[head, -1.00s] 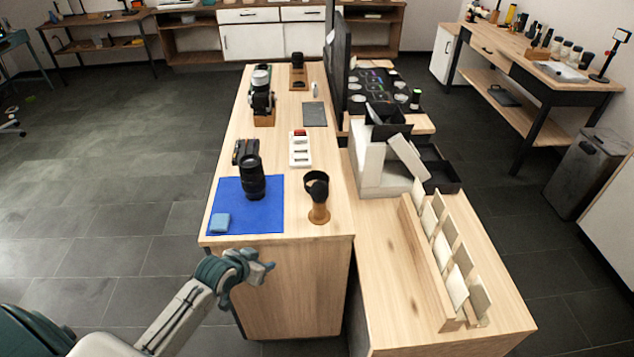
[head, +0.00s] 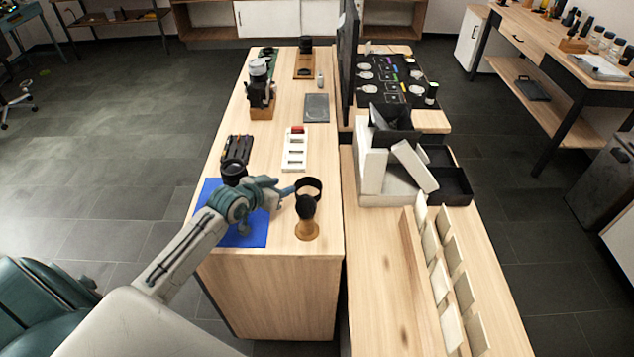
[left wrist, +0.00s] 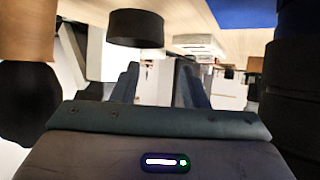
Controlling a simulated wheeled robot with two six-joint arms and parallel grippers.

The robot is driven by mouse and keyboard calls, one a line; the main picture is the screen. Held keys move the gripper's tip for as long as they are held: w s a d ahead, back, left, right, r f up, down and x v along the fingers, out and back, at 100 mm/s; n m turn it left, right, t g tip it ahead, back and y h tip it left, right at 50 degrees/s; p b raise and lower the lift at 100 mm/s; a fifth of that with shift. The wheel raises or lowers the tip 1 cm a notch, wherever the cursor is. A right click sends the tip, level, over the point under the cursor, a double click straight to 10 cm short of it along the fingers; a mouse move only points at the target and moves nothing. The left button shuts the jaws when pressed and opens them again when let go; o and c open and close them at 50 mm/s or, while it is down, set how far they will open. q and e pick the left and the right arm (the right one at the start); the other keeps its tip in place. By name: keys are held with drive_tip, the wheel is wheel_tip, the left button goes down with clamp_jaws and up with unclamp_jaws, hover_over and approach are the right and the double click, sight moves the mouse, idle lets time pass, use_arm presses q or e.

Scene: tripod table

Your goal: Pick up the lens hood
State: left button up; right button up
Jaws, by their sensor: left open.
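The lens hood, a short black ring (head: 308,185), stands on the wooden table near its right edge. In the left wrist view, a short black cylinder that looks like the hood (left wrist: 135,28) shows just beyond the fingertips, toward the picture's top. My left gripper (head: 282,190) is just left of the hood in the head view, fingers pointing toward it. In the left wrist view its two fingers (left wrist: 158,85) are apart with nothing seen held between them. Whether a fingertip touches the hood is unclear. My right gripper is not in view.
A brush with black bristles (head: 305,207) and wooden handle stands close in front of the hood. A black lens (head: 233,170) stands by the blue mat (head: 257,232), partly hidden by my arm. A white tray (head: 295,150) lies behind. A monitor (head: 347,65) stands at the right edge.

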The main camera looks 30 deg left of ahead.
sight(303, 181)
use_arm(q)
drive_tip(key=x, duration=0.3)
drive_tip(key=shift+w+p, duration=0.1)
drive_tip(key=shift+p, duration=0.25)
drive_tip(key=shift+w+d+f, duration=0.1)
drive_tip(key=shift+w, duration=0.1)
drive_tip(key=shift+w+f, duration=0.15)
drive_tip(key=shift+w, duration=0.05)
drive_tip(key=p+x, duration=0.2)
drive_tip(key=x, duration=0.2)
drive_tip(key=shift+s+d+f, duration=0.1)
drive_tip(key=shift+d+f, duration=0.05)
drive_tip(key=shift+w+d+f, duration=0.1)
drive_tip(key=shift+w+f, duration=0.35)
drive_tip(key=shift+w, duration=0.15)
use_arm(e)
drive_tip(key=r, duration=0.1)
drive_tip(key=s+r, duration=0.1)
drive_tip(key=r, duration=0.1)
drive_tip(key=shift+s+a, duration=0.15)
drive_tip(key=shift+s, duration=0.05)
use_arm(q)
clamp_jaws()
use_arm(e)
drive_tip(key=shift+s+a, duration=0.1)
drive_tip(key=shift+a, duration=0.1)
